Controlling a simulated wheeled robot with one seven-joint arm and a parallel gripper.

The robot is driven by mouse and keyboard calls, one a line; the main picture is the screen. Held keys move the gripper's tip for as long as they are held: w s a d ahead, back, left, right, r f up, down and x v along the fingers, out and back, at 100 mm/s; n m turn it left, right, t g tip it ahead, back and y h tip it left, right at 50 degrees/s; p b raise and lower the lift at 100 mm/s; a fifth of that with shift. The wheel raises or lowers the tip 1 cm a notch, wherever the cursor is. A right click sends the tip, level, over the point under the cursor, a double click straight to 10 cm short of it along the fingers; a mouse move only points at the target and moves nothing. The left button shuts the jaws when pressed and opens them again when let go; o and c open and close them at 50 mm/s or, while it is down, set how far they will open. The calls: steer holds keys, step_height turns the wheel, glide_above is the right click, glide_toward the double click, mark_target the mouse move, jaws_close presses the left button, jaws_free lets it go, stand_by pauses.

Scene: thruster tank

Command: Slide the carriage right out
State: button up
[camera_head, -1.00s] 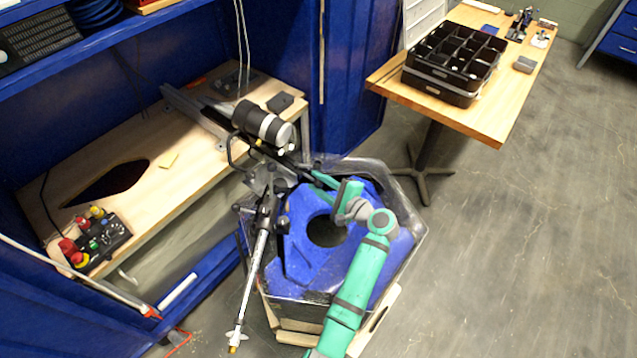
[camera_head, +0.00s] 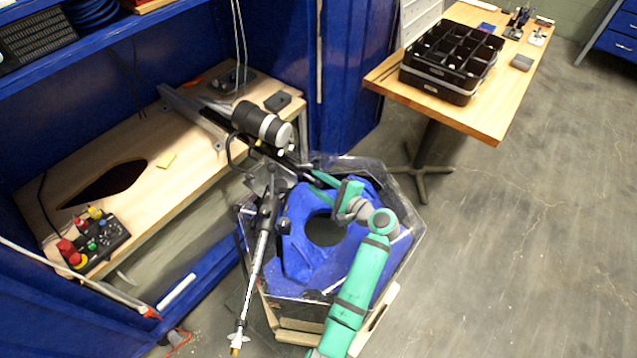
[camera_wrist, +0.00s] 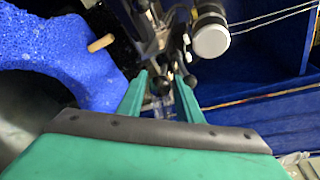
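The carriage is probably the dark clamp assembly (camera_head: 272,180) at the tank's left rim, though its edges are hard to make out. A long thin shaft (camera_head: 256,262) slants from it down the tank's near left side, ending in a small propeller (camera_head: 238,340). A black and white motor cylinder (camera_head: 263,124) sits above it; its pale end (camera_wrist: 210,38) shows in the wrist view. My gripper (camera_wrist: 162,80) points at this assembly, its green fingers apart. A small dark knob lies between or just beyond the tips; I cannot tell whether they touch it.
The hexagonal clear tank (camera_head: 408,252) holds a blue foam block (camera_head: 300,262) with a round hole, under my arm. A wooden bench (camera_head: 150,195) with a control box (camera_head: 100,238) stands left. A table (camera_head: 490,122) with black trays stands behind right. Right floor is clear.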

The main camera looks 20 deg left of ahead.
steer(key=shift+d, duration=0.1)
steer(key=v, duration=1)
steer(key=shift+s+d, duration=0.2)
steer(key=shift+d, duration=0.05)
steer(key=shift+r, duration=0.15)
